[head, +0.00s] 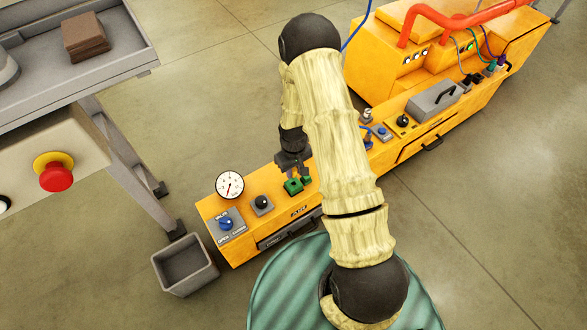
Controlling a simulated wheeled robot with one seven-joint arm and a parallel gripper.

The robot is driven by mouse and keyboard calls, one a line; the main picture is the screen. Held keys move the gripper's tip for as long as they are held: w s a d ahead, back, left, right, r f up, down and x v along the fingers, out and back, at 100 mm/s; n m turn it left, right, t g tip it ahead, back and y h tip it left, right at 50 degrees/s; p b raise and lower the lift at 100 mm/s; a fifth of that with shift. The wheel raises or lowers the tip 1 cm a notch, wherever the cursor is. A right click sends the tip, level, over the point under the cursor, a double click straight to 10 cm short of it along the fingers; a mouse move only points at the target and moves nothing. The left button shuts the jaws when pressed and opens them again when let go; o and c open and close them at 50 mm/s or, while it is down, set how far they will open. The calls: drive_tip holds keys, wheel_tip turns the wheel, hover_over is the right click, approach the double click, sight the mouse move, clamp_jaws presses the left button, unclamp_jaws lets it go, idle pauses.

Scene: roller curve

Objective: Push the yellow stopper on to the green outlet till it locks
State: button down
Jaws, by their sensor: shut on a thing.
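The green outlet (293,187) is a small block on top of the orange machine, near its front left part. My gripper (293,173) is directly over the green outlet, pointing down, with its dark fingers right at it. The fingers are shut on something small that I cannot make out. No yellow stopper shows clearly; the gripper and arm hide part of this spot. I cannot tell whether what is held touches the outlet.
A pressure gauge (229,185), a black knob (262,204) and a blue valve knob (226,223) stand left of the outlet on the orange machine (215,207). A grey bin (184,264) and a table with a red emergency button (56,178) are at left.

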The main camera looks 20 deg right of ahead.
sight(294, 177)
drive_tip(key=shift+f+b, duration=1.05)
drive_tip(key=shift+f, duration=1.1)
drive_tip(key=shift+p, duration=0.3)
drive_tip(key=shift+f+b, duration=0.45)
drive_tip(key=shift+f, duration=0.3)
idle(0.4)
drive_tip(key=c, duration=1.1)
unclamp_jaws()
drive_tip(key=shift+c, duration=0.2)
wheel_tip(294, 177, up, 17)
drive_tip(key=p, duration=0.6)
drive_tip(key=shift+r, duration=0.2)
